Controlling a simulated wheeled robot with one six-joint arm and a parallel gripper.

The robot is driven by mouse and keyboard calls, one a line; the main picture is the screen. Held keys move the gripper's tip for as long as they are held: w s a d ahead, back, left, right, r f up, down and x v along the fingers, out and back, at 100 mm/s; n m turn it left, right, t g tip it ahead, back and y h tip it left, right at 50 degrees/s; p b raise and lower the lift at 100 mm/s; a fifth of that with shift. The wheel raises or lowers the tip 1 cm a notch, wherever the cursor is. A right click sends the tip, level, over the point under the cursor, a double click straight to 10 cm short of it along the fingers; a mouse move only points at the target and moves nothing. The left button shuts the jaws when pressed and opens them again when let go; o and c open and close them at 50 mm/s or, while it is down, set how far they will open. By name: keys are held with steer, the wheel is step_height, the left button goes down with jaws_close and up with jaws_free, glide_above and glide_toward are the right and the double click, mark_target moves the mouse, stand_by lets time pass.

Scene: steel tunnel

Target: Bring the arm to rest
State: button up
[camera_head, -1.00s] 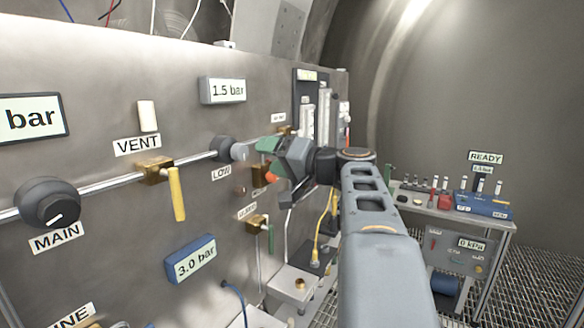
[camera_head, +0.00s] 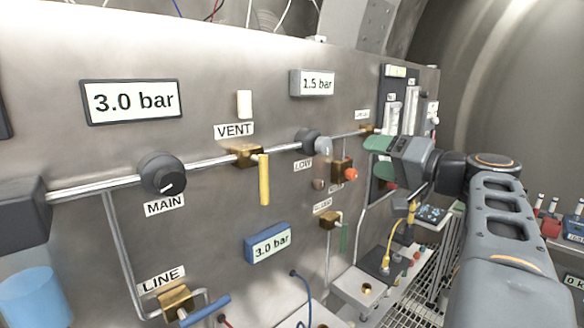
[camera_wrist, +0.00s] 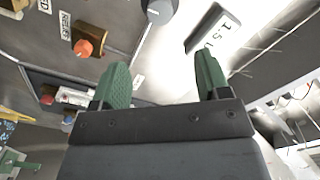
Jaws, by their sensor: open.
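My gripper (camera_head: 378,157) is at the right of the head view, at the end of my grey arm, in front of the steel panel (camera_head: 215,85). Its green fingers stand apart in the wrist view (camera_wrist: 162,85), with nothing between them. In the head view it appears just right of the brass fitting with an orange knob (camera_head: 350,174), and I cannot tell how far it is from the panel. That orange knob also shows in the wrist view (camera_wrist: 84,48).
The panel carries the MAIN knob (camera_head: 162,174), a yellow VENT lever (camera_head: 264,180), the LOW regulator (camera_head: 308,138) and the LINE valve (camera_head: 176,300). A blue 3.0 bar display (camera_head: 268,243) sits lower. A blue cylinder (camera_head: 36,296) is at lower left. Grated floor (camera_head: 410,298) shows below.

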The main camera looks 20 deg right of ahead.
step_height(320, 180, down, 21)
steer(key=s+a+m+g+h, duration=0.1)
steer(key=m+g+h, duration=0.35)
steer(key=g, duration=0.35)
steer(key=s+a+f+n+g+h, duration=0.1)
steer(key=s+a+f+n, duration=0.3)
steer(key=a, duration=0.4)
steer(key=s+a+f+n+g+h+p, duration=0.1)
steer(key=s+a+f+n+g+h, duration=0.1)
steer(key=a+f+n, duration=0.4)
step_height(320, 180, down, 3)
steer(key=shift+s+a+r+g+p, duration=0.2)
steer(key=shift+s+a+g+p, duration=0.1)
steer(key=shift+s+a+g, duration=0.75)
steer(key=shift+s+d, duration=0.15)
steer(key=shift+d, duration=0.05)
